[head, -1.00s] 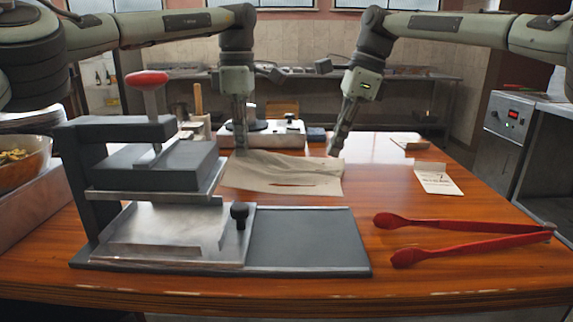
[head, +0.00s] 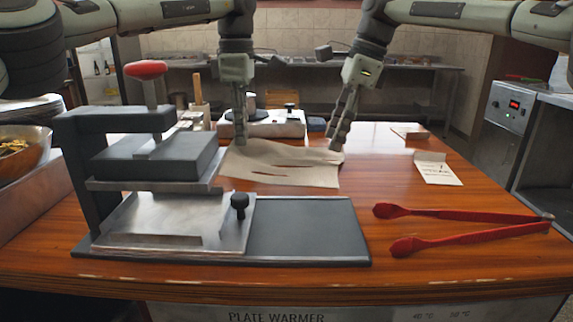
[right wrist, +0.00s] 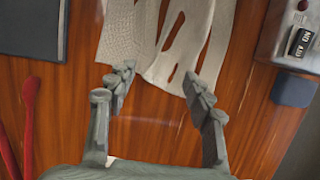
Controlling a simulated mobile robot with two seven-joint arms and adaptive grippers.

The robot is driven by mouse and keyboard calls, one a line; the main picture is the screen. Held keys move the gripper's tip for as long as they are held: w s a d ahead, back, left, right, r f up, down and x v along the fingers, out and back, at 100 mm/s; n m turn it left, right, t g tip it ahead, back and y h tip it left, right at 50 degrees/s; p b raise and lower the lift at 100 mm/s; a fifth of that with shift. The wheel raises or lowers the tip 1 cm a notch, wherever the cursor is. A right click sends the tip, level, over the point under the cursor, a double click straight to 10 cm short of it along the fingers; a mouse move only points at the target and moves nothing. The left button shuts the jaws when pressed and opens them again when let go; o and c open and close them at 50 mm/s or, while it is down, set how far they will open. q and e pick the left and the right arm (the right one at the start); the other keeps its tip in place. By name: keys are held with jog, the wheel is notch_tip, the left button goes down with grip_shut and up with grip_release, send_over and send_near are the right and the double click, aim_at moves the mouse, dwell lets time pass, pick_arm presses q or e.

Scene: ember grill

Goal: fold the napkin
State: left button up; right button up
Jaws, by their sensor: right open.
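The beige napkin (head: 300,177) lies on the wooden table behind the press in the head view. Wood shows through several long slit-like gaps in it. In the right wrist view the napkin (right wrist: 125,35) lies beyond the fingertips, with a textured part at left. My left gripper (head: 240,141) points down at the napkin's far left edge; whether its fingers are closed on cloth is unclear.
A press with a red knob (head: 146,69) and grey base (head: 305,238) stands front left. Red tongs (head: 455,229) lie front right. A small card (head: 435,170) is right of the napkin, with bare table between. A white appliance (head: 270,124) stands behind the napkin.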

pick_arm(q)
jog(key=o, duration=1.7)
jog(key=shift+c, duration=0.2)
jog(key=shift+r, duration=0.1)
notch_tip(320, 180, up, 2)
jog(key=shift+r+p, duration=0.2)
jog(key=shift+p, duration=0.5)
notch_tip(320, 180, up, 3)
jog(key=shift+f, duration=0.1)
